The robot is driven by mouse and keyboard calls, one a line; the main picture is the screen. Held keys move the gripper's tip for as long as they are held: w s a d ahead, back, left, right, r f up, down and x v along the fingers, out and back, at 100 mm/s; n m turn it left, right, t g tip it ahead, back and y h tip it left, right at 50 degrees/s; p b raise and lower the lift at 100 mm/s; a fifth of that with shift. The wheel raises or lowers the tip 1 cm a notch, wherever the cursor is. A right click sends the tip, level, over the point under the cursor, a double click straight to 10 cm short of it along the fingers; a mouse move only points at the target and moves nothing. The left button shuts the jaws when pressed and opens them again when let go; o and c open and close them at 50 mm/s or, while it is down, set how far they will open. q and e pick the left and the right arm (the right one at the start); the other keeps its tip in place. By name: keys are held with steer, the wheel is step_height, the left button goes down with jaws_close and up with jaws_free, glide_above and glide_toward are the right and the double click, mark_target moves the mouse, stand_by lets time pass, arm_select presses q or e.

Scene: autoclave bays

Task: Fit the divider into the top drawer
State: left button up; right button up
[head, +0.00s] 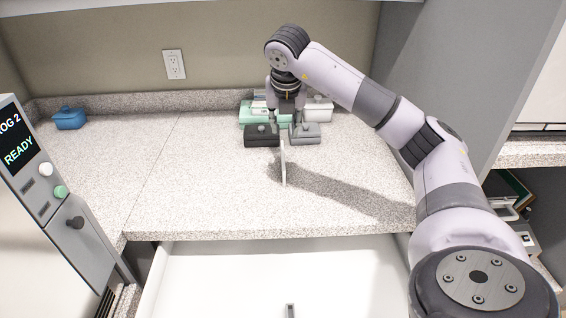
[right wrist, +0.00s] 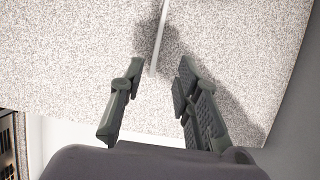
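The divider (head: 283,163) is a thin white panel standing on edge on the speckled counter, near its front. My right gripper (head: 282,130) is above it, pointing down. In the right wrist view the two fingers (right wrist: 158,82) are apart. The divider's edge (right wrist: 160,38) lies between and just beyond the fingertips, with a gap visible on each side. My left gripper is not in view.
Several lidded boxes, including a black one (head: 261,136), a grey one (head: 305,134) and a teal one (head: 252,112), stand behind the divider. A blue box (head: 70,118) is at the back left. An autoclave panel (head: 30,160) reads READY.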

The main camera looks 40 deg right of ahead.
steer(key=p, duration=0.2)
glide_toward(283, 155)
steer(key=x, duration=0.5)
steer(key=shift+d+f, duration=0.1)
steer(key=p+x, duration=0.1)
steer(key=x, duration=0.4)
steer(key=shift+w+f+p, duration=0.15)
steer(key=shift+p, duration=0.2)
jaws_close()
